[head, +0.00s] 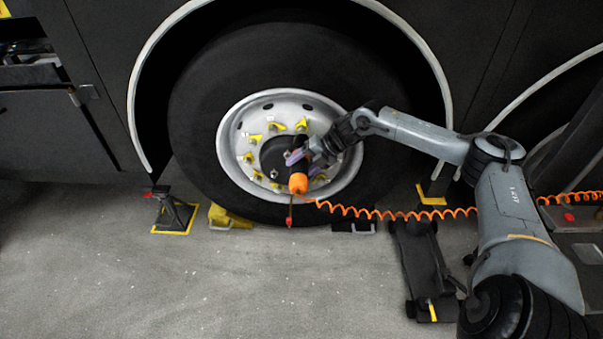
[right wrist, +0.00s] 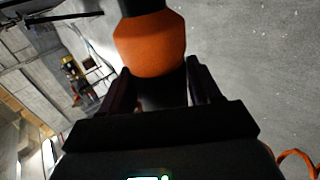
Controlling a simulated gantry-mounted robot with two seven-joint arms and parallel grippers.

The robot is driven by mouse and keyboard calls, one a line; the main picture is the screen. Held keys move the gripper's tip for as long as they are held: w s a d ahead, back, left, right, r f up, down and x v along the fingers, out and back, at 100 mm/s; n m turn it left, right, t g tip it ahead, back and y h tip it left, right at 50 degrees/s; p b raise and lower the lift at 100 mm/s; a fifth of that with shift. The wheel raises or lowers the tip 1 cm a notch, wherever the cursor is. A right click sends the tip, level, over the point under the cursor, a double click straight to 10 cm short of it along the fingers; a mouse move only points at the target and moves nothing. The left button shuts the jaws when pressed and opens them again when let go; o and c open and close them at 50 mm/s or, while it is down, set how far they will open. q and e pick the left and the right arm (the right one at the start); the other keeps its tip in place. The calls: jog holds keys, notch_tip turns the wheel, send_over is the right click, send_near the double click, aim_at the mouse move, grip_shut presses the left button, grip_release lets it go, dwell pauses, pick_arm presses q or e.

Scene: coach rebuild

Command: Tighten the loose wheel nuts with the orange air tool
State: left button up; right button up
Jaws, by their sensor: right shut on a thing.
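The orange air tool (head: 298,184) is in front of the wheel hub in the head view, with a coiled orange hose trailing right. My right gripper (head: 305,158) is shut on the air tool. In the right wrist view the tool's orange body (right wrist: 150,45) shows beyond the two dark fingers (right wrist: 160,88), its dark part between them. The wheel's pale rim (head: 232,150) carries a ring of nuts with yellow pointers (head: 277,127). The pointers do not all point the same way. The gripper and tool hide some nuts on the right. I cannot tell whether the tool touches a nut. My left gripper is not in view.
A jack stand (head: 172,212) and a yellow chock (head: 228,218) stand left below the tyre. A dark chock (head: 353,228) sits on the right. A black creeper-like board (head: 420,265) lies on the floor near my right arm. The floor (head: 150,285) at front left is clear.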

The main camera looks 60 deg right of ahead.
jog(key=shift+w+d+r, duration=0.1)
jog(key=shift+w, duration=0.25)
jog(key=shift+w+d+r, duration=0.1)
jog(key=shift+d+r, duration=0.2)
jog(key=shift+d, duration=0.05)
jog(key=shift+w+d+f+p, duration=0.1)
jog(key=shift+w+d+p, duration=0.25)
jog(key=shift+d+p, duration=0.4)
jog(key=shift+w+d, duration=0.15)
jog(key=shift+f, duration=0.1)
jog(key=shift+p, duration=0.55)
